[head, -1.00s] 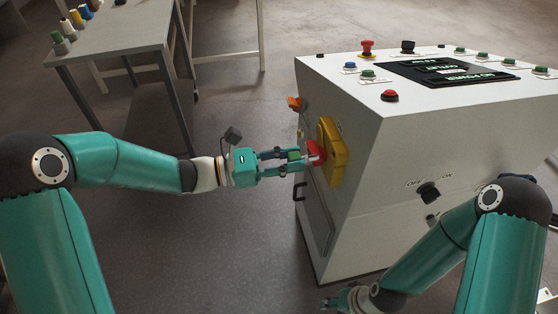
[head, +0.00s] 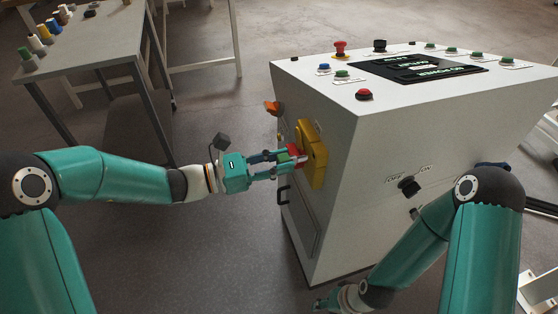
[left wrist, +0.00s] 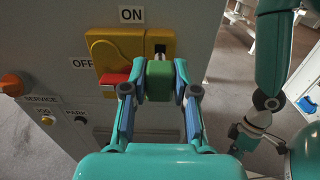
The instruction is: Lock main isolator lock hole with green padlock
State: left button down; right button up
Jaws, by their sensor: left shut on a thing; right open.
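The yellow main isolator (head: 316,160) is on the side of the white cabinet; its plate (left wrist: 130,42) fills the upper middle of the left wrist view. Its red handle (left wrist: 114,80) is at the OFF side, just left of my gripper. My left gripper (head: 290,160) is shut on the green padlock (left wrist: 159,82), right in front of the isolator. The shackle (left wrist: 160,50) points at a dark slot at the plate's right; I cannot tell whether it passes through the lock hole. My right gripper (head: 325,303) is open and empty, low beside the cabinet's base.
An orange knob (left wrist: 12,84) sits left of the isolator, above a SERVICE label. A black door handle (head: 283,194) is below. The cabinet top (head: 315,90) carries several buttons and a dark panel. A table (head: 95,45) with coloured items stands at the back left.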

aim_at(294, 159)
pick_arm(q)
jog(key=shift+w+d, duration=0.1)
jog(key=shift+d, duration=0.25)
dwell(0.6)
jog(key=shift+x, duration=1.4)
jog(key=c, duration=0.8)
grip_release()
jog(key=shift+a, duration=0.1)
